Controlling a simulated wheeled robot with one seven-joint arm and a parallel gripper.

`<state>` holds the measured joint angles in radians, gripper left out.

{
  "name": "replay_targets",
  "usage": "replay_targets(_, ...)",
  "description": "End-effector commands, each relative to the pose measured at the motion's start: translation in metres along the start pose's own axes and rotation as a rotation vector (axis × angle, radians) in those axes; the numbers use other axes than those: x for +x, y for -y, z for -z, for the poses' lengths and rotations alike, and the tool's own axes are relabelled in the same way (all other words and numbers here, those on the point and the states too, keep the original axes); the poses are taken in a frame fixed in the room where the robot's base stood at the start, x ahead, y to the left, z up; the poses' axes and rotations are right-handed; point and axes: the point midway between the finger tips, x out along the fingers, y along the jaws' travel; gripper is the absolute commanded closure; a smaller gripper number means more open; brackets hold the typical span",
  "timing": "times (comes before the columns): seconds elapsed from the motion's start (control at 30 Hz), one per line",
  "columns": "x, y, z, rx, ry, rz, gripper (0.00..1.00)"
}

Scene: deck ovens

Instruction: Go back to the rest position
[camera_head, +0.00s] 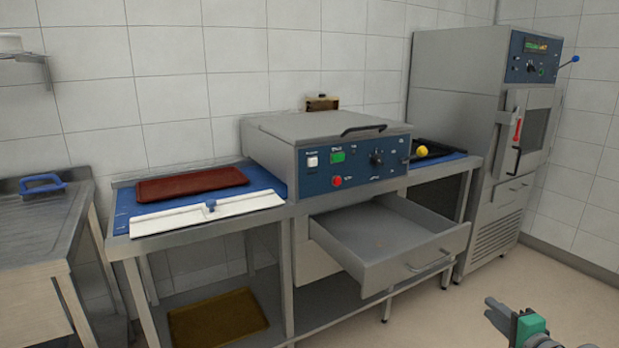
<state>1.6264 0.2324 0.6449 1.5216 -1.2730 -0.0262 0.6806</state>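My gripper (503,317) shows at the bottom right of the head view, low over the beige floor and to the right of the open drawer.
The drawer stands pulled out below the deck oven (335,150). A tall cabinet oven (478,140) stands at the right. A red-brown tray (192,184), a white board (205,215) and a yellow ball (422,151) lie on the table. Floor at the lower right is clear.

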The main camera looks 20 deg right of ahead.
Motion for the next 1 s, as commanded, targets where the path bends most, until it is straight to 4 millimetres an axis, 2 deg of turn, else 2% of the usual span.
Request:
replay_targets(0.03,0.006,0.009,-0.009,-0.019,0.021,-0.011,0.79)
replay_targets(0.37,0.044,0.036,-0.072,-0.152,0.152,-0.114,0.79)
replay_targets(0.57,0.066,0.064,-0.139,-0.310,0.283,-0.220,0.79)
replay_targets(0.67,0.072,0.082,-0.186,-0.422,0.372,-0.286,0.79)
replay_targets(0.77,0.067,0.108,-0.249,-0.582,0.491,-0.364,0.79)
replay_targets(0.8,0.060,0.120,-0.279,-0.664,0.548,-0.399,0.79)
replay_targets(0.87,0.041,0.139,-0.326,-0.803,0.640,-0.452,0.79)
replay_targets(0.9,0.024,0.149,-0.354,-0.894,0.698,-0.483,0.79)
replay_targets(0.97,-0.007,0.164,-0.391,-1.029,0.780,-0.523,0.79)
replay_targets(1.0,-0.029,0.173,-0.410,-1.116,0.829,-0.545,0.79)
